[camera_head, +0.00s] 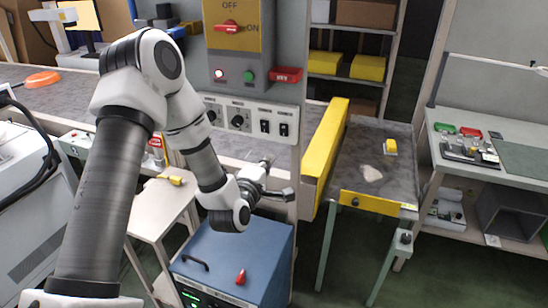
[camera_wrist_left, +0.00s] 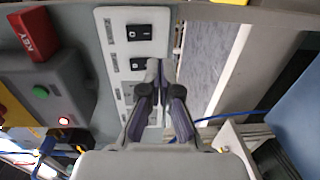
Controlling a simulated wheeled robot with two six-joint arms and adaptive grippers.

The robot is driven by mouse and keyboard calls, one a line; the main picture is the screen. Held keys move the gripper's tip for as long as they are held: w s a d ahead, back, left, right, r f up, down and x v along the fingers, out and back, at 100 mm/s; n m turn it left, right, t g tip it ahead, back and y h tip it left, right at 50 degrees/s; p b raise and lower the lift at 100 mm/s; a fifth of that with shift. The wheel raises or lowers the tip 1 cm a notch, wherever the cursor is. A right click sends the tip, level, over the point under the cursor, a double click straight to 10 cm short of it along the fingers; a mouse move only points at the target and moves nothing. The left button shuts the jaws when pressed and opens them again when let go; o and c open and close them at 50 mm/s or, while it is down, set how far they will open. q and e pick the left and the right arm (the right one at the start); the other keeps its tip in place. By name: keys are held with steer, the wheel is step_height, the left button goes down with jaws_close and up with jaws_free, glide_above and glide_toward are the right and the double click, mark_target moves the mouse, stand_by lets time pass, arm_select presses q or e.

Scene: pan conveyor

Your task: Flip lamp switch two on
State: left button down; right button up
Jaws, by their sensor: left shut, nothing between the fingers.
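The right-hand rocker (camera_head: 284,129) is the top one in the left wrist view (camera_wrist_left: 140,32). The other rocker (camera_head: 264,126) is the lower one there (camera_wrist_left: 138,64). Their labels are too small to read, and I cannot tell their positions for sure. My left gripper (camera_head: 266,163) is shut and empty, below the rockers in the head view. Its fingertips (camera_wrist_left: 159,68) appear beside the lower rocker in the wrist view; contact cannot be told. My right gripper is not in view.
Above the strip are a red rotary switch (camera_head: 229,26), a lit red lamp (camera_head: 219,74), a green button (camera_head: 248,76) and a red key block (camera_head: 286,75). A yellow guard (camera_head: 325,150) and a grey-topped conveyor table (camera_head: 372,185) stand right. A blue cabinet (camera_head: 262,245) stands below.

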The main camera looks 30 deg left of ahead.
arm_select(q)
steer(key=shift+s+d+f+b, duration=0.15)
steer(key=shift+s, duration=0.45)
steer(key=shift+s+d+f+b, duration=0.1)
steer(key=shift+s, duration=0.5)
steer(key=shift+s+d+f+b, duration=0.15)
steer(key=shift+s, duration=0.45)
